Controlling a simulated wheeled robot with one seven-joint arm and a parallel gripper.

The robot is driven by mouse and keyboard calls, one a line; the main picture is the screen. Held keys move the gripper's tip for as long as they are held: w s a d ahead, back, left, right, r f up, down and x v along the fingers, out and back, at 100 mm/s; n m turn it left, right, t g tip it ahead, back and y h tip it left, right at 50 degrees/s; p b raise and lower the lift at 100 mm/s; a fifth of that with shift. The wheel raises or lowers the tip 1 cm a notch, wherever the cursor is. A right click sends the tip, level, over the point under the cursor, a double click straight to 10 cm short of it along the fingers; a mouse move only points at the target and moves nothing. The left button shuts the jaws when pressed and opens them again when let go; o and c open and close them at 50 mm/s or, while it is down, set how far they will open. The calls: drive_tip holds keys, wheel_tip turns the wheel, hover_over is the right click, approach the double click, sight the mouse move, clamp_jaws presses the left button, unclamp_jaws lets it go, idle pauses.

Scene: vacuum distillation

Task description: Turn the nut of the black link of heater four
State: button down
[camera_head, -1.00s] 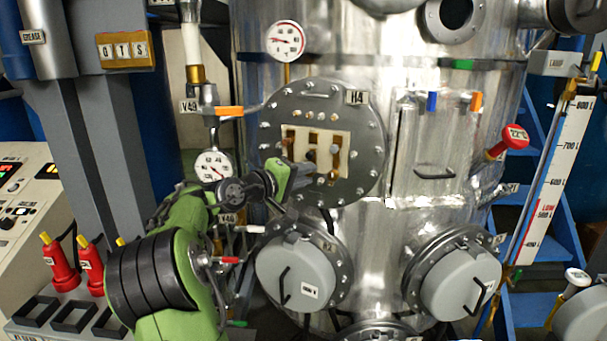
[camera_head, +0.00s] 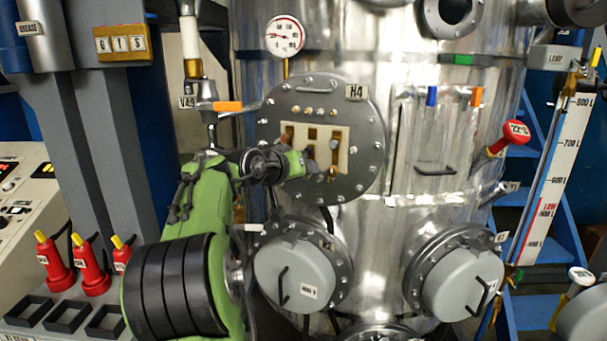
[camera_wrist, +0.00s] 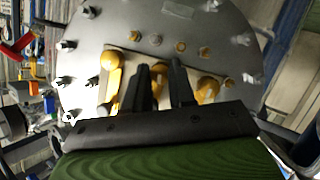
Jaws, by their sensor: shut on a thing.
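The heater four plate (camera_head: 368,125), a round grey flange labelled H4, sits on the steel vessel. Its pale terminal panel (camera_head: 322,152) carries brass links. My gripper (camera_head: 311,166) is at the middle of this panel, coming from the left. In the wrist view, its two dark fingers (camera_wrist: 161,88) point at the panel and are shut on a small piece between them, which I take as the nut of the black link. The fingers mostly hide that nut and link. Yellow links with round knobs show to the left (camera_wrist: 110,62) and right (camera_wrist: 207,90) of the fingers.
A dial gauge (camera_head: 285,36) is above the plate, and the valve V49 orange handle (camera_head: 228,106) is at its left. Two grey round covers (camera_head: 296,274) (camera_head: 462,285) stick out below. Red bottles (camera_head: 95,276) stand at the lower left.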

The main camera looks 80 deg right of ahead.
drive_tip(key=shift+m, duration=0.4)
idle(0.3)
drive_tip(key=c, duration=0.9)
unclamp_jaws()
drive_tip(key=shift+c, duration=0.2)
drive_tip(key=v, duration=1.5)
drive_tip(key=shift+a+r, duration=0.25)
drive_tip(key=shift+a, duration=0.1)
